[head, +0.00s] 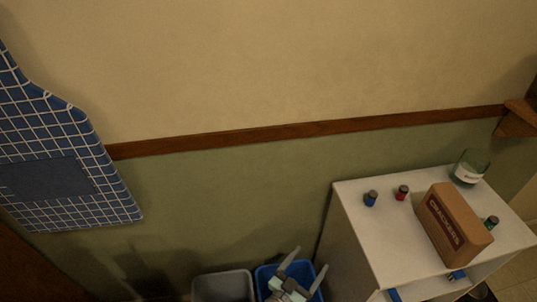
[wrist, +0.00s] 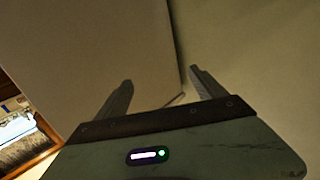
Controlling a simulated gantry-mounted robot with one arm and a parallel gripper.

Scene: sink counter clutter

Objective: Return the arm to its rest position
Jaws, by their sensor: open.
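My gripper (head: 304,268) is at the bottom of the head view, in front of or over the blue bin. Its two fingers are spread apart with nothing between them. In the wrist view my gripper (wrist: 160,88) also shows open and empty, with a pale flat panel and a greenish wall beyond the fingers. The rest of my arm is mostly below the edge of the head view.
A blue bin (head: 262,275) and a grey bin (head: 222,287) stand below the wall. A white cabinet (head: 345,204) at right bears a brown crackers box (head: 455,226), a green bottle (head: 470,166) and several small jars. A blue checked apron (head: 70,130) hangs at left.

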